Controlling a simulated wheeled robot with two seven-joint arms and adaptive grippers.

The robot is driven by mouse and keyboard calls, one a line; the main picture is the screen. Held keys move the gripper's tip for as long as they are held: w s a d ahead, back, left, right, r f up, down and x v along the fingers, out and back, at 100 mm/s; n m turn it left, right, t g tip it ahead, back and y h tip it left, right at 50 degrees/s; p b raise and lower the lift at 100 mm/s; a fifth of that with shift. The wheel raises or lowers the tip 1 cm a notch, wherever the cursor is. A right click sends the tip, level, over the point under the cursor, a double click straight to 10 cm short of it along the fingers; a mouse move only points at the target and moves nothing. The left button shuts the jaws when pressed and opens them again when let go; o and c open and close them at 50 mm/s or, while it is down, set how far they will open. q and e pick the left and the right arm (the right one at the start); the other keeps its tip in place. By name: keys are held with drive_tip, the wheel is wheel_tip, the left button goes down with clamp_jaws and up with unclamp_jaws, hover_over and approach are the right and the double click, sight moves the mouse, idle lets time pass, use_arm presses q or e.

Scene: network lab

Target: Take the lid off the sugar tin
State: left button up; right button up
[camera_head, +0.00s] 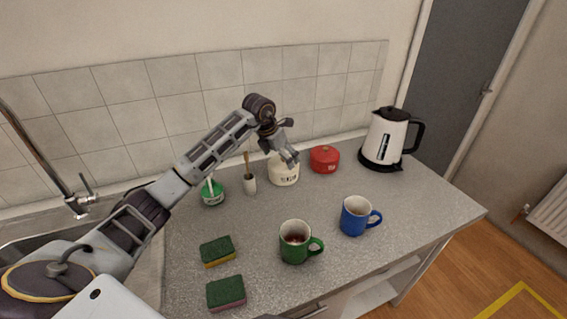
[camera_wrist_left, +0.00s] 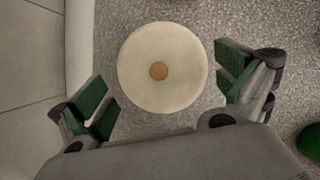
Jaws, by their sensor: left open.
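The sugar tin (camera_head: 284,174) is a cream, rounded tin with dark lettering, standing upright near the back wall. In the left wrist view its round cream lid (camera_wrist_left: 140,85) with a small brown knob (camera_wrist_left: 158,71) shows from above, on the tin. My left gripper (camera_head: 291,143) is above the tin and hides part of its top. Its green-padded fingers (camera_wrist_left: 163,86) are spread wide on either side of the lid, with visible gaps and nothing held. My right gripper is not in view.
A red tin (camera_head: 324,160) stands close to the right, with a kettle (camera_head: 385,138) beyond. A pale holder (camera_head: 250,185) and a green bottle (camera_head: 213,194) stand left. A green mug (camera_head: 293,245), a blue mug (camera_head: 354,218) and two sponges (camera_head: 217,252) (camera_head: 226,293) are nearer the front.

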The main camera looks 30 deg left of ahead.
use_arm(q)
drive_tip(key=shift+w+f, duration=0.15)
drive_tip(key=shift+f, duration=0.35)
drive_tip(key=shift+c, duration=0.4)
